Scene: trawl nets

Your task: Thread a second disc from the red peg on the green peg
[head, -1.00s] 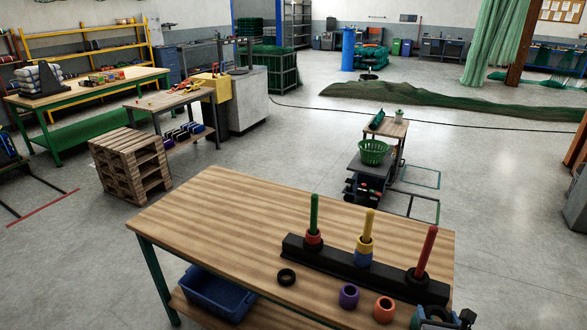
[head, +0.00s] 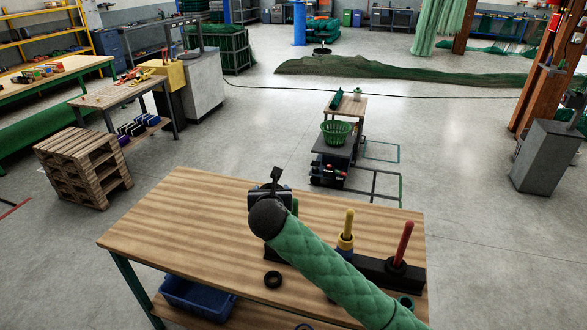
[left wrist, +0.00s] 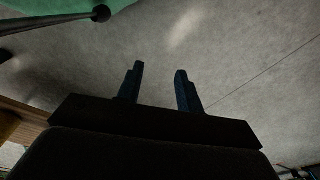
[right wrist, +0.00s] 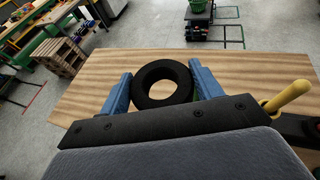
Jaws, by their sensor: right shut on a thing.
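My right gripper (right wrist: 161,70) is shut on a black disc (right wrist: 141,88), held by its sides above the table; wood shows through its hole. My left gripper (left wrist: 159,70) is open and empty above the floor.
The yellow peg (head: 348,222) carries a yellow disc (head: 345,242) and a blue one, partly behind my right arm. A loose black disc (head: 272,280) lies on the table (head: 180,230). The table's left part is clear. A blue bin (head: 198,300) sits below.

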